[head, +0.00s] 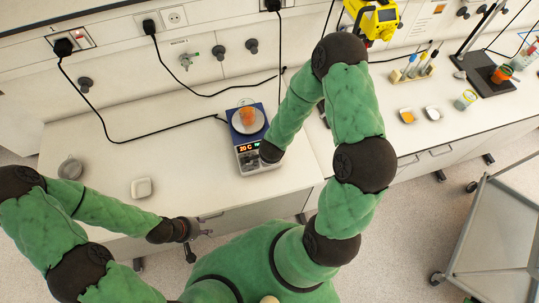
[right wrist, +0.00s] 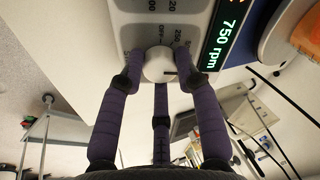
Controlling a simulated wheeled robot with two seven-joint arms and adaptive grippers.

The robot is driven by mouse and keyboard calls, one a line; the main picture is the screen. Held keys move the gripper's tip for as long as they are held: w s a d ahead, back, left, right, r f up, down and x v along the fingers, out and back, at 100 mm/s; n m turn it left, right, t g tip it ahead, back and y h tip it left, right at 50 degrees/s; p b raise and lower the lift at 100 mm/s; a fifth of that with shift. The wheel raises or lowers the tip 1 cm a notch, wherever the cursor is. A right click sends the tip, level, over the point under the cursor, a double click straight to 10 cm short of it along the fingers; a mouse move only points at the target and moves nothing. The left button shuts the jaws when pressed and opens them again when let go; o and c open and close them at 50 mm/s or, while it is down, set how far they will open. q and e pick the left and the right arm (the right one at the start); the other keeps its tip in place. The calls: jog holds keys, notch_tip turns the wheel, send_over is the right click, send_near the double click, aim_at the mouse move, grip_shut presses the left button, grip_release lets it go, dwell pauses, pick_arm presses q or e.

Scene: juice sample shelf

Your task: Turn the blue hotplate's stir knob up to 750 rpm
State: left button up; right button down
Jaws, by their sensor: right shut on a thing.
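The blue hotplate (head: 241,143) stands on the bench, with a beaker of orange liquid (head: 248,115) on its round plate. In the right wrist view its display (right wrist: 222,40) reads 750 rpm. The white stir knob (right wrist: 158,64) sits between the purple fingers of my right gripper (right wrist: 160,80), which is shut on it. A dark pointer mark shows on the knob's right side. In the head view my right wrist covers the knob and fingers. My left gripper (head: 203,226) is open and empty in front of the bench edge.
A white square item (head: 141,188) and a grey container (head: 70,168) stand on the left of the bench. A yellow device (head: 376,18), a tube rack (head: 412,74) and small dishes stand to the right. Black cables cross behind the hotplate. A grey cart (head: 495,225) stands on the floor.

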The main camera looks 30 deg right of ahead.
jog(key=shift+w+d+r, duration=0.3)
jog(key=shift+w, duration=0.15)
jog(key=c, duration=0.9)
grip_release()
jog(key=shift+s+f, duration=0.15)
jog(key=shift+s, duration=0.05)
jog(key=shift+s+a, duration=0.1)
jog(key=shift+r, duration=0.25)
jog(key=v, duration=1.1)
jog(key=shift+r, duration=0.2)
jog(key=shift+s, duration=0.1)
